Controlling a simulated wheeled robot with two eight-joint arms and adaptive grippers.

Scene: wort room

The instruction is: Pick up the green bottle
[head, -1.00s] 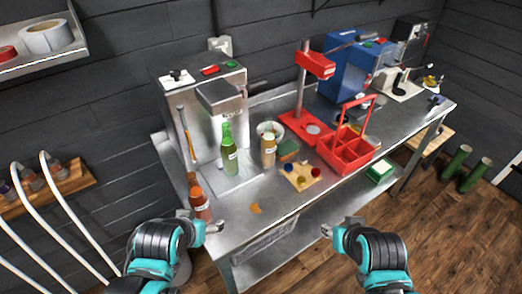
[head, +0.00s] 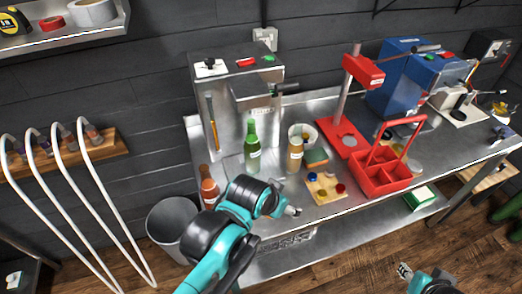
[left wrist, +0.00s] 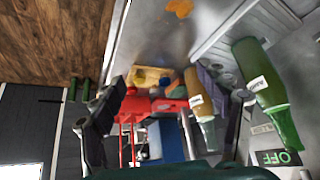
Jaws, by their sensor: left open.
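The green bottle (head: 252,148) stands upright on the metal tray in front of the steel machine. It also shows large at the right of the left wrist view (left wrist: 257,72). My left gripper (head: 293,211) is at the table's front edge, nearer to me and to the right of the bottle. In the left wrist view its jaws (left wrist: 163,85) are open, and the bottle is outside them, to the right. My right gripper (head: 404,271) is low at the right, away from the table; its jaws are too small to read.
A brown bottle (head: 208,187) stands left of the green one, close to my left arm. An amber bottle (head: 295,155) and a white cup (head: 302,133) stand to its right. A wooden board (head: 326,188) with coloured pieces and a red crate (head: 381,176) are farther right.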

